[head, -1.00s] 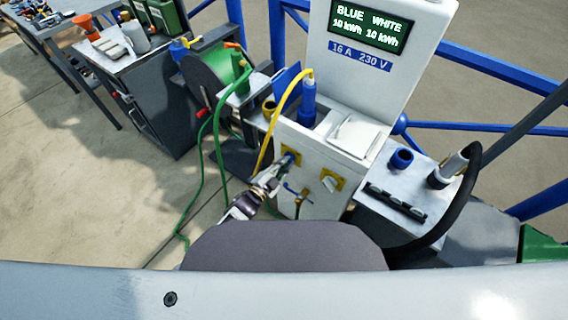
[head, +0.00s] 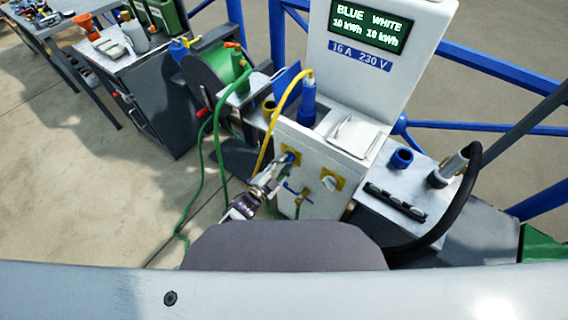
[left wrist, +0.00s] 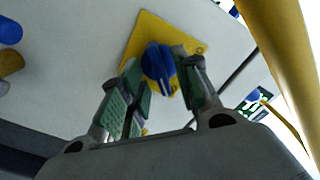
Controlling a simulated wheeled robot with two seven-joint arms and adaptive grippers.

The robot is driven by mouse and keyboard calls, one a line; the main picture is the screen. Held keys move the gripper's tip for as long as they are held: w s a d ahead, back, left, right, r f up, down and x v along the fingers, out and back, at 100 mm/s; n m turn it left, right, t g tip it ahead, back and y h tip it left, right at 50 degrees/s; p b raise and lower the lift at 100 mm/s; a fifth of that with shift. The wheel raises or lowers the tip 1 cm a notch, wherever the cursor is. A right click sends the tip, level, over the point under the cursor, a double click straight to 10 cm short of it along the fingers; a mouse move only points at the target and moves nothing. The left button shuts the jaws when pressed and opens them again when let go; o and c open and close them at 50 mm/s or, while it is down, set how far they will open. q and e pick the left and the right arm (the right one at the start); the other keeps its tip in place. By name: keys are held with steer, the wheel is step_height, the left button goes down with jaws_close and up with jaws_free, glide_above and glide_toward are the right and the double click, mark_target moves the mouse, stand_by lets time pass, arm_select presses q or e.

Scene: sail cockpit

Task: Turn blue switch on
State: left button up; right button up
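The blue switch (head: 291,157) is a knob on a yellow square plate on the front of the white power pedestal (head: 312,190). In the left wrist view the blue knob (left wrist: 158,62) stands out from its yellow plate (left wrist: 143,38). My left gripper (head: 278,168) is at the switch. In the left wrist view its green-padded fingers (left wrist: 160,68) are apart, with the knob between their tips. Whether both tips touch it is unclear. A white switch (head: 329,184) on another yellow plate is to the right. My right gripper is not in view.
A yellow cable (head: 270,130) runs from a blue plug (head: 308,103) down close beside my left gripper. A green hose and reel (head: 213,75) stand to the left. A small tap (head: 297,191) sits below the switches.

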arm_select(q)
steer(key=v, duration=1.1)
steer(key=shift+a, duration=0.15)
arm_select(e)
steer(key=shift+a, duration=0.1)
arm_select(q)
steer(key=shift+s, duration=0.15)
stand_by(0.4)
